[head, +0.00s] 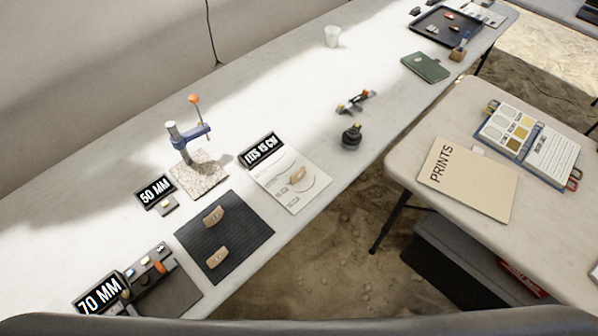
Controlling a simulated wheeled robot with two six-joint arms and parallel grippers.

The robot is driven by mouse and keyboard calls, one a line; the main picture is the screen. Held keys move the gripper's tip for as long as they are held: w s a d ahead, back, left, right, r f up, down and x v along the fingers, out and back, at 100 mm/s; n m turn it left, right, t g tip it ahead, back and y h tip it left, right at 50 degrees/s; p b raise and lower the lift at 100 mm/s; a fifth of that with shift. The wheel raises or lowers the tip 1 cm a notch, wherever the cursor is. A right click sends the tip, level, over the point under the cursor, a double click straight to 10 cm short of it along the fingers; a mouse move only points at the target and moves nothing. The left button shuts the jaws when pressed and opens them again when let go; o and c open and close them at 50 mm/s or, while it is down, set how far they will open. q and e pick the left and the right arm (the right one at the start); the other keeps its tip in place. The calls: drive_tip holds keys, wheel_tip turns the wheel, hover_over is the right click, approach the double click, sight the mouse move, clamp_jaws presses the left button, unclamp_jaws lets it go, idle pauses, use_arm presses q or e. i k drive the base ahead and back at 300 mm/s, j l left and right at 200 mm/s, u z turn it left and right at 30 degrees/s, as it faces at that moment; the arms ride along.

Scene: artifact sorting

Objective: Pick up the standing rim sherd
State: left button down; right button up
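Two tan sherds lie or stand on a dark ribbed mat (245,233) at the lower left of the head view. The upper sherd (213,216) seems to be propped up more than the lower sherd (218,258); both are small, with faint marks on their faces. A third tan sherd (297,174) is on a white printed sheet (305,203) with curved lines, just right of the mat. I cannot tell for certain which one is the standing rim sherd. Neither of my grippers shows in this view.
A blue-clamped stand with an orange knob (188,142) rises from a speckled slab (200,181) behind the mat. Signs read 50 MM (154,191), 70 MM (99,292) and FITS 15 CM (261,149). A dark round object (351,137) stands right of the sheet.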

sight(298, 176)
drive_tip(key=k+l+z, duration=0.2)
drive_tip(key=l, duration=0.3)
drive_tip(key=l+z, duration=0.2)
drive_tip(key=l, duration=0.25)
drive_tip(key=k+l+z, duration=0.2)
drive_tip(key=l, duration=0.35)
drive_tip(key=i+j, duration=0.05)
drive_tip(key=i, duration=0.05)
